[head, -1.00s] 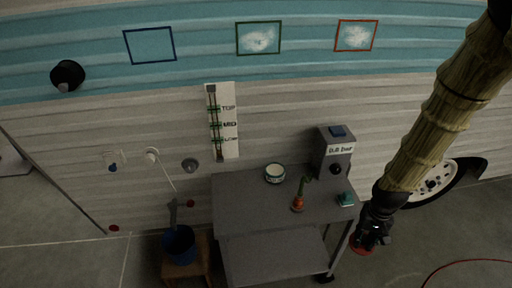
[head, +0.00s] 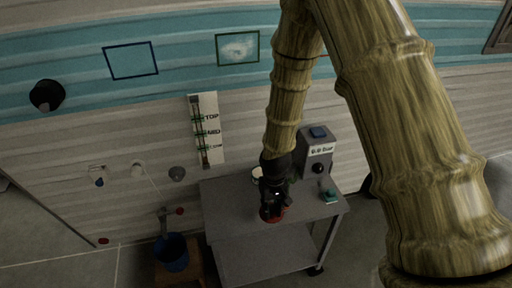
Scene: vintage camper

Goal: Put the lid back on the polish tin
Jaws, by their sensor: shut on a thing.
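My gripper (head: 272,205) is over the front part of the grey cart top, shut on a red disc that looks like the lid (head: 270,214). The lid hangs just under the fingers. Its height above the cart top is hard to tell. The polish tin (head: 257,176), round with a pale top, stands on the cart behind my gripper. It is partly hidden by the gripper and wrist.
A grey box with a blue top (head: 316,150) stands at the cart's back right. A small teal item (head: 329,195) lies on the cart's right edge. The potted plant is mostly hidden behind my gripper. The cart's left part (head: 225,205) is clear.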

